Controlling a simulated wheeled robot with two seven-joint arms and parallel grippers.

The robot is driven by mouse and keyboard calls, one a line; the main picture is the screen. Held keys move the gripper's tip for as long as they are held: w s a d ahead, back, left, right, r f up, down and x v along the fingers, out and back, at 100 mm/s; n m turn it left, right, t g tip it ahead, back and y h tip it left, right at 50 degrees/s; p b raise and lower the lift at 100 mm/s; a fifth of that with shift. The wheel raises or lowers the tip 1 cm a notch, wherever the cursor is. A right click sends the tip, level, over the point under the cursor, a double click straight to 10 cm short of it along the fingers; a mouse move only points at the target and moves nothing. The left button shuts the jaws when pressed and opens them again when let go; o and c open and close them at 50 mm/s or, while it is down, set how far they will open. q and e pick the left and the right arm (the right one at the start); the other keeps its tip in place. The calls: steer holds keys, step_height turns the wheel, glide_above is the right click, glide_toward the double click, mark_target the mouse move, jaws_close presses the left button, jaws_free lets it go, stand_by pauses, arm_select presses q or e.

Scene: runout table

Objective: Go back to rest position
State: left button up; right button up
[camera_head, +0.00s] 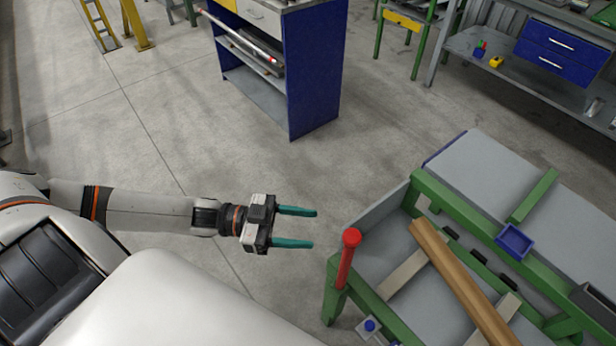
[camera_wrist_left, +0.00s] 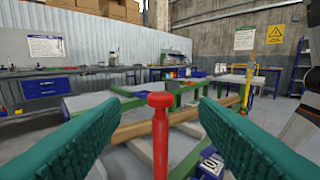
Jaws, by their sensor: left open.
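My left gripper (camera_head: 296,227) is open and empty, with two green fingers pointing right, in the head view. It hangs over the floor, just left of the green runout table (camera_head: 432,191). Its fingers frame the left wrist view (camera_wrist_left: 160,125), with the red-capped post (camera_wrist_left: 160,135) seen beyond and between them. In the head view the red post (camera_head: 348,258) stands upright at the table's near left corner, apart from the fingertips. My right gripper is not in view.
A wooden beam (camera_head: 464,285) lies on the runout table. A small blue tray (camera_head: 514,242) sits on its frame. A blue cabinet (camera_head: 312,75) stands at the back. A workbench (camera_head: 520,58) is at the upper right. The floor (camera_head: 180,110) between is clear.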

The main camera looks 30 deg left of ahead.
arm_select(q)
steer(key=w+a+f+n+t+y, duration=0.1)
steer(key=w+a+f+n+y, duration=0.15)
steer(key=f, duration=0.45)
steer(key=w+a+f+n+t+y, duration=0.1)
steer(key=w+a+f+t+y, duration=0.2)
steer(key=f, duration=0.4)
steer(key=w+a+f+n+y, duration=0.2)
steer(key=a+f+y, duration=0.15)
steer(key=f, duration=0.35)
steer(key=s+a+f+n+g+y, duration=0.1)
steer(key=s+f+y, duration=0.15)
steer(key=f, duration=0.35)
steer(key=s+a+f+n+y, duration=0.1)
steer(key=s+a+f+y, duration=0.15)
steer(key=f, duration=0.25)
steer(key=s+d+f+n+g+y, duration=0.25)
steer(key=s+f+g, duration=0.25)
steer(key=s+f, duration=0.9)
steer(key=s+d+f+g, duration=0.2)
steer(key=s+d, duration=0.1)
steer(key=s, duration=0.5)
steer(key=s+d+f+g, duration=0.2)
steer(key=s+d, duration=0.2)
steer(key=s, duration=0.4)
steer(key=shift+d+n+g, duration=0.2)
steer(key=shift+n+g, duration=0.1)
steer(key=shift+w, duration=0.1)
